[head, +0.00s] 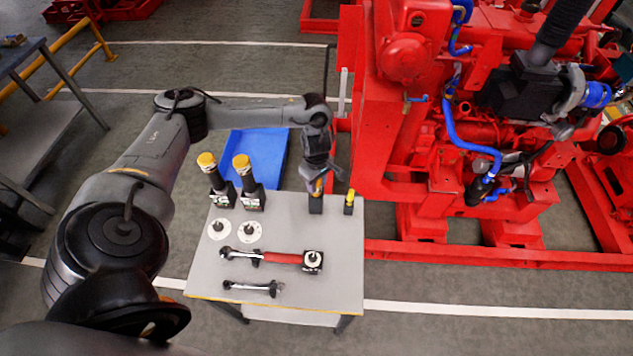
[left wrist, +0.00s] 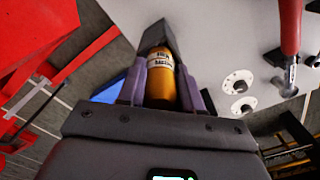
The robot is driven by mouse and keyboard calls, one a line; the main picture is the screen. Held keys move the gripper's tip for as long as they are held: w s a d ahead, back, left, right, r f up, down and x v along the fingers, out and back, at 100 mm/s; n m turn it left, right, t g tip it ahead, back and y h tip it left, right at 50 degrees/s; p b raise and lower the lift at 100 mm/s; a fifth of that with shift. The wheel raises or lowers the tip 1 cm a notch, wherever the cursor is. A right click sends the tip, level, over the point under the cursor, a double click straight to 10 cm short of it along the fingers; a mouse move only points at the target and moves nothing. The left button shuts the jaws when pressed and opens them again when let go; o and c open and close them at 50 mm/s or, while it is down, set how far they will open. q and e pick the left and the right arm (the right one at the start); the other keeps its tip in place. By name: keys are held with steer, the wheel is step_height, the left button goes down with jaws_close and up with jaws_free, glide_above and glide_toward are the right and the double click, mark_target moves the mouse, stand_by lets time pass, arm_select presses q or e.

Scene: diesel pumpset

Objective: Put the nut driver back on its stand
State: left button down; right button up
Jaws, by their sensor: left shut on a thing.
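My left gripper (head: 318,184) is above the far right part of the grey table. It is shut on the yellow-orange handle of the nut driver (left wrist: 160,80), which shows between the fingers in the left wrist view. In the head view, only a bit of orange shows there. A dark stand block (head: 316,205) is directly under the gripper; it also shows past the handle in the left wrist view (left wrist: 157,37). The tool's lower end is hidden, so I cannot tell whether it is seated. My right gripper is not in view.
A similar dark block with a yellow-handled tool (head: 349,201) stands close to the right. Two yellow-capped tools (head: 242,175) (head: 208,175) stand left. A red-handled wrench (head: 280,258) and a smaller wrench (head: 252,287) lie in front. The red pumpset (head: 400,150) rises behind right.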

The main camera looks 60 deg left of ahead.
arm_select(q)
steer(key=shift+f, duration=0.3)
steer(key=c, duration=0.7)
jaws_free()
steer(key=shift+r, duration=0.15)
steer(key=shift+r, duration=0.3)
step_height(320, 180, up, 4)
steer(key=shift+w+f, duration=0.1)
step_height(320, 180, up, 5)
steer(key=p, duration=0.3)
steer(key=shift+r, duration=0.55)
